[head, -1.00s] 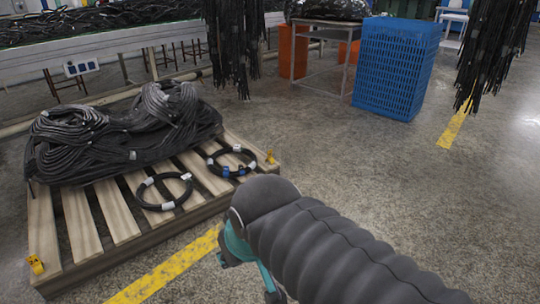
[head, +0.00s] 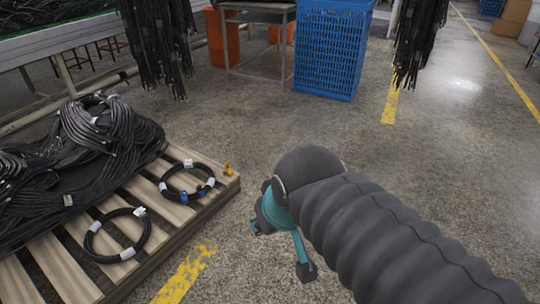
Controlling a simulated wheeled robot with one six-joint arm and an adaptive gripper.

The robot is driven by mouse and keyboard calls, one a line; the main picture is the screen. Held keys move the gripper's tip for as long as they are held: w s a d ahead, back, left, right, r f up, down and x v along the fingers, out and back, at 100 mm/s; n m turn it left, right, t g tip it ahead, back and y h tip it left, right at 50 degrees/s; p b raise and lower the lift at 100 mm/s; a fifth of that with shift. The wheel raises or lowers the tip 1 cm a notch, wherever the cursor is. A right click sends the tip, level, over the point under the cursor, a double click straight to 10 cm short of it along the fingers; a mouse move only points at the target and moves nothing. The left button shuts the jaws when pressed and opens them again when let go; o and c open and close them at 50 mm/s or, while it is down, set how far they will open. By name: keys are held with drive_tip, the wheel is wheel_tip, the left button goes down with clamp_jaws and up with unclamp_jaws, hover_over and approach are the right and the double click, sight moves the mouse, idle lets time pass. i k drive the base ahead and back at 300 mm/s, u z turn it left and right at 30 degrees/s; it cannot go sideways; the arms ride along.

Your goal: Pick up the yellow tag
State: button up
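A small yellow tag (head: 228,169) stands at the right corner of the wooden pallet (head: 197,213), just right of the nearer coils, in the head view. My gripper (head: 281,250), teal with dark fingertips, hangs over the floor right of the pallet, below and to the right of the tag in the picture. Its two fingers are spread apart with nothing visible between them. It is clear of the tag. Part of the gripper is hidden behind my grey sleeved arm.
Two black hose rings, one (head: 118,236) nearer and one (head: 187,180) beside the tag, and a large hose pile (head: 75,165) lie on the pallet. A blue crate (head: 332,50) and hanging hoses (head: 418,40) stand behind. The floor at right is open.

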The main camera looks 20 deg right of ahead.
sight(227, 168)
drive_tip(key=z, duration=0.55)
drive_tip(key=i, duration=1.6)
drive_tip(key=u, duration=0.15)
